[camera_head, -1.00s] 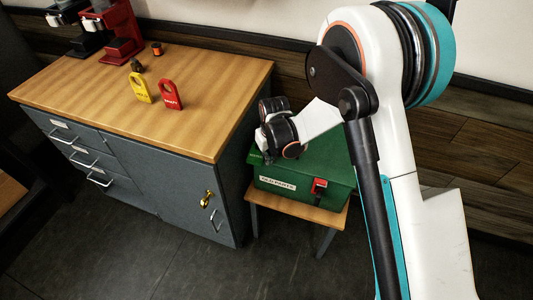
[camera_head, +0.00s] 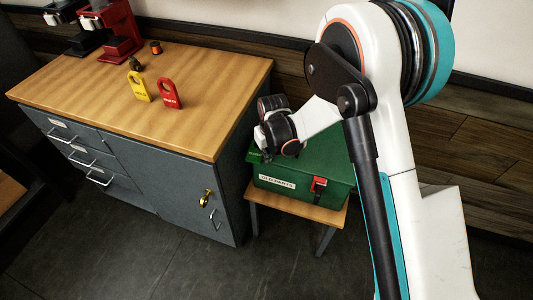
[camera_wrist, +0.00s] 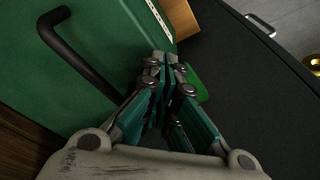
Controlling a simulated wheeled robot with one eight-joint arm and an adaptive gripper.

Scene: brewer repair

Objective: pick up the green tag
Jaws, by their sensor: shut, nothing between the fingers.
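The green tag (camera_wrist: 197,88) shows in the wrist view as a bright green piece just right of my fingertips, partly hidden behind them. In the head view a small green piece with lettering (camera_head: 256,156), probably this tag, is at the left end of the green box's (camera_head: 325,158) top. My gripper (camera_wrist: 167,62) is shut with its fingertips together and nothing between them. It points down beside the box's edge, close to the tag; I cannot tell whether it touches it. In the head view the wrist hides the fingertips.
The box stands on a small wooden stool (camera_head: 318,213); its black handle (camera_wrist: 75,52) shows in the wrist view. Left is a wooden-topped cabinet (camera_head: 215,105) with a yellow tag (camera_head: 139,88), a red tag (camera_head: 168,94) and a red brewer (camera_head: 119,30). A brass padlock (camera_head: 207,198) hangs on its door.

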